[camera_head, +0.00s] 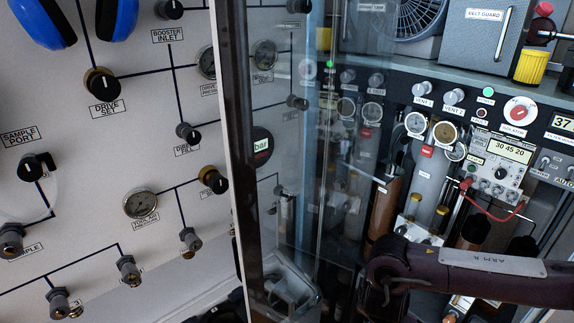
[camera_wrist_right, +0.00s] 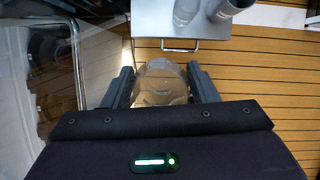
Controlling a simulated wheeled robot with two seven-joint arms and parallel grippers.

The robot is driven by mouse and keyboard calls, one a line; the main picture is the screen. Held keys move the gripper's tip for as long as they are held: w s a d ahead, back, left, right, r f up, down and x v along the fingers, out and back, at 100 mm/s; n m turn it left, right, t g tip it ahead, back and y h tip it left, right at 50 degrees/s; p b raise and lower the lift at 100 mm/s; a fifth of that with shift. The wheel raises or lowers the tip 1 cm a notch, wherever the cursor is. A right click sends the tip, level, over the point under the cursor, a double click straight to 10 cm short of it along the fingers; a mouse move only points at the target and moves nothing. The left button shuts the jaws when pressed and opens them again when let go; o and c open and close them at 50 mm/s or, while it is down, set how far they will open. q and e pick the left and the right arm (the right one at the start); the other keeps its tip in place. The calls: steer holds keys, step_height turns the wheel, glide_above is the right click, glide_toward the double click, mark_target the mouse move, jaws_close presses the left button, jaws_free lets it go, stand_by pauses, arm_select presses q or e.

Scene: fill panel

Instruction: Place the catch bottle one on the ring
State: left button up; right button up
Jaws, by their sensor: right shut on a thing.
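My right gripper (camera_wrist_right: 160,72) shows in the right wrist view with its two dark fingers on either side of a clear, rounded bottle (camera_wrist_right: 160,88). It is shut on this bottle. I see no marking that names it as catch bottle one. In the head view my right arm comes in from the right, over the panel's lower part. Its gripper and the held bottle cannot be made out there. I cannot pick out the ring in either view. My left gripper is not in view.
In the wrist view a pale tray (camera_wrist_right: 150,22) with a metal handle holds a clear bottle (camera_wrist_right: 186,10) and a grey container (camera_wrist_right: 226,8). Slatted wooden floor (camera_wrist_right: 265,85) lies around it. In the head view a clear, dark-edged door (camera_head: 243,170) stands left of the gauges and cylinders.

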steer(key=s+a+r+m+g+h, duration=0.1)
steer(key=s+a+r+m+g, duration=0.25)
steer(key=a+m, duration=0.55)
steer(key=s+d+r+m+g+y, duration=0.4)
steer(key=d+r+m, duration=0.2)
steer(key=m, duration=1.2)
steer(key=shift+s+d+r, duration=0.15)
steer(key=shift+s+r, duration=0.25)
steer(key=shift+r, duration=0.35)
steer(key=shift+g, duration=0.25)
